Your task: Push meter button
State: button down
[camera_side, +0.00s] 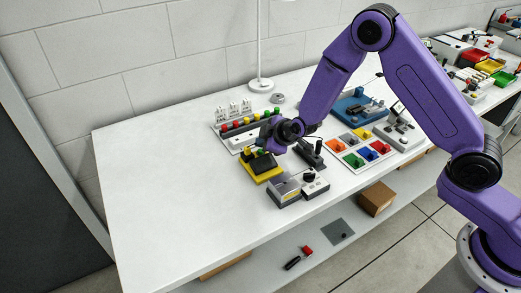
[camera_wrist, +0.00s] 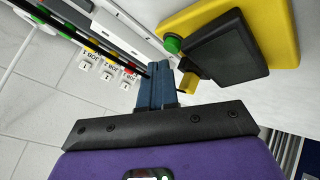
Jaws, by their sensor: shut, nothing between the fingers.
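A yellow device with a black block on it, which looks like the meter, sits on the table near the middle in the side view (camera_side: 262,170). In the wrist view its yellow base (camera_wrist: 273,25) is at the upper right. A round green button (camera_wrist: 173,45) shows at its left end, beside the black block (camera_wrist: 228,52). A small yellow block (camera_wrist: 189,83) shows just right of my fingers. My gripper (camera_wrist: 160,68) is shut and empty, its blue fingers just below the green button in the picture. In the side view my gripper (camera_side: 265,140) hangs over the device's back edge; contact cannot be told.
Behind is a strip with coloured buttons (camera_side: 243,127) and white labelled tags (camera_wrist: 108,62). A grey boxy device (camera_side: 284,192) stands in front to the right. A tray of coloured compartments (camera_side: 360,150) is further right. The table's left side is clear.

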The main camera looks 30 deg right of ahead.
jog(key=shift+r, duration=0.1)
notch_tip(320, 180, up, 6)
jog(key=shift+f, duration=0.1)
dwell(0.7)
dwell(0.3)
jog(key=s+a+r+n+g+y, duration=0.1)
jog(key=s+r+g, duration=0.2)
jog(key=s, duration=0.7)
jog(key=s+a+r+g+y, duration=0.1)
jog(key=s+r+g, duration=0.2)
jog(key=s, duration=0.7)
jog(key=s+d+r+g+h, duration=0.1)
jog(key=s+d+r, duration=0.1)
jog(key=s+d, duration=0.5)
jog(key=s+d+r+g+h, duration=0.1)
jog(key=s+d, duration=0.6)
jog(key=s, duration=0.8)
jog(key=shift+r+g+h, duration=0.4)
jog(key=shift+r+h, duration=0.2)
jog(key=shift+h, duration=0.1)
